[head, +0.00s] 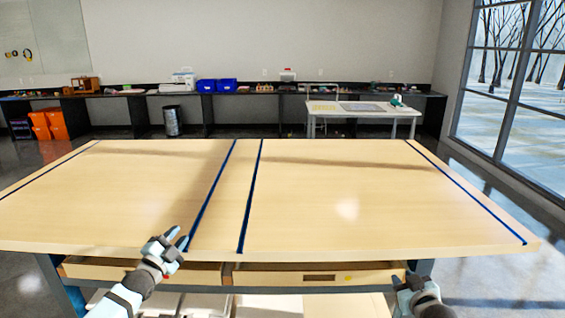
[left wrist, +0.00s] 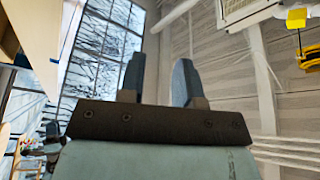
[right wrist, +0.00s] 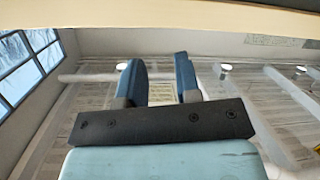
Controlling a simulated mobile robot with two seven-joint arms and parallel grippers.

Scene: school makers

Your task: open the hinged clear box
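I see no hinged clear box on the table or that I can make out elsewhere. My left gripper (head: 178,238) is by the table's front edge, left of the middle, with nothing between its fingers. In the left wrist view its two blue-grey fingers (left wrist: 158,82) stand apart and point up at the ceiling. My right gripper (head: 402,280) is low at the front right, below the tabletop edge, partly hidden in the head view. In the right wrist view its fingers (right wrist: 160,80) stand apart and are empty.
The wooden table (head: 340,200) has a bare top with dark blue stripes. Under its front edge are a left drawer (head: 205,274) and a right drawer (head: 290,275) with a yellow spot. White items lie below. A white side table (head: 325,113) and wall counter stand at the back.

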